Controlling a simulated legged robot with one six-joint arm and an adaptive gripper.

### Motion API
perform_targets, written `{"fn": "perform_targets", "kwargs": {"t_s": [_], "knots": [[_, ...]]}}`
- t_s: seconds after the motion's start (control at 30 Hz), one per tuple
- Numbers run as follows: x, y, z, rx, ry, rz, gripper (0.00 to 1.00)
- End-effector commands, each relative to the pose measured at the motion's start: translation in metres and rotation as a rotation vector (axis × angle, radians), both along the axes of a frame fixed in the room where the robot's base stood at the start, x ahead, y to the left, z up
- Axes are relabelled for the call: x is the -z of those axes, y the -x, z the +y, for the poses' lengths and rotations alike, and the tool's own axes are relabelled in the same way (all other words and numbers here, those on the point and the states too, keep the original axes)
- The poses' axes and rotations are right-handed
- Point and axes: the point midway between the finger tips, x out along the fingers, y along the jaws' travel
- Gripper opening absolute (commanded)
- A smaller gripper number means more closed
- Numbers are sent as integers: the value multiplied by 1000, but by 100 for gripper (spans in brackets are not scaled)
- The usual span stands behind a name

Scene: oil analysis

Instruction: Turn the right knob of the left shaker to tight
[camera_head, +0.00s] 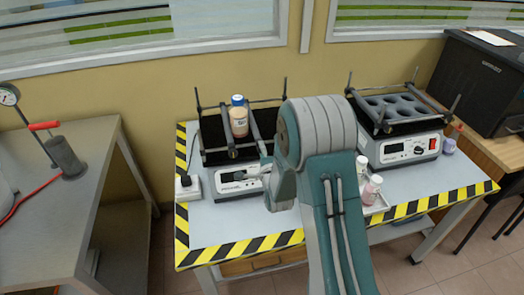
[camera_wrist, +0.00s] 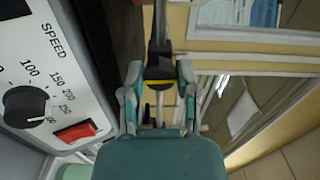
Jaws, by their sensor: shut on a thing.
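The left shaker (camera_head: 224,188) stands on the table, with a bottle (camera_head: 239,121) with a blue cap upright in its rack. My gripper (camera_head: 262,172) is at the right part of its front, and my arm covers that side in the head view. In the wrist view my gripper (camera_wrist: 158,80) has its fingers closed around a dark piece with a yellow band, which I take to be the right knob (camera_wrist: 158,68). A metal rod runs beyond it. The left shaker's panel shows at the left with a speed dial (camera_wrist: 25,105) and red switch (camera_wrist: 75,131). The knob's tightness cannot be told.
The right shaker (camera_head: 408,147) stands at the table's right. White-capped bottles (camera_head: 370,188) stand close to my arm's right side. A white socket box (camera_head: 188,188) is at the left. The striped front edge (camera_head: 245,246) has free room behind it. A dark machine (camera_head: 485,80) is far right.

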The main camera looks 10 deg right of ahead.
Motion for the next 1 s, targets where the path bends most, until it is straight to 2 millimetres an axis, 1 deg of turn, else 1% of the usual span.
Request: {"fn": "perform_targets", "kwargs": {"t_s": [0.03,0.27,0.7,0.73,0.77,0.8,1.0], "knots": [[2,0,0,0,-18,7,0],[3,1,0,0,-71,9,0],[4,1,0,1,-80,12,0],[5,1,0,1,-79,12,45],[5,1,0,1,-79,13,58],[4,1,0,1,-79,12,74],[3,1,0,0,-79,7,74]]}}
